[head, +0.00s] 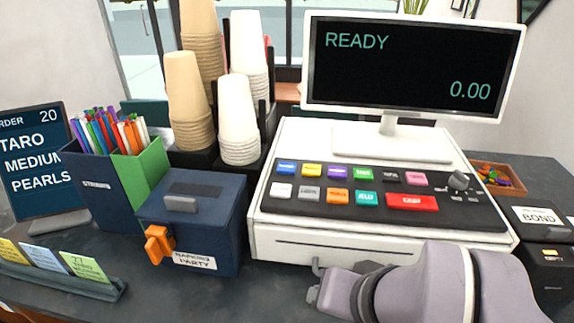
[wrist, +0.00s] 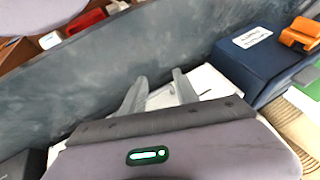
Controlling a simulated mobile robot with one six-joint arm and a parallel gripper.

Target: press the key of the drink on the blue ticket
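The blue ticket (head: 45,256) stands in a dark rail at the lower left, between a yellow ticket (head: 11,250) and a green ticket (head: 83,266). Its print is too small to read surely. The white register (head: 375,249) carries two rows of coloured keys on a black panel, among them a blue key (head: 287,168), a purple key (head: 337,172) and a large red key (head: 412,202). Key labels are mostly unreadable. My gripper (head: 314,283) is in front of the register, below the keys. In the wrist view my gripper (wrist: 160,76) has its fingers apart, with nothing between them.
The register's display (head: 410,70) reads READY and 0.00. An order screen (head: 40,160) reads TARO, MEDIUM, PEARLS. A dark BOND box (head: 540,222) is at right.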

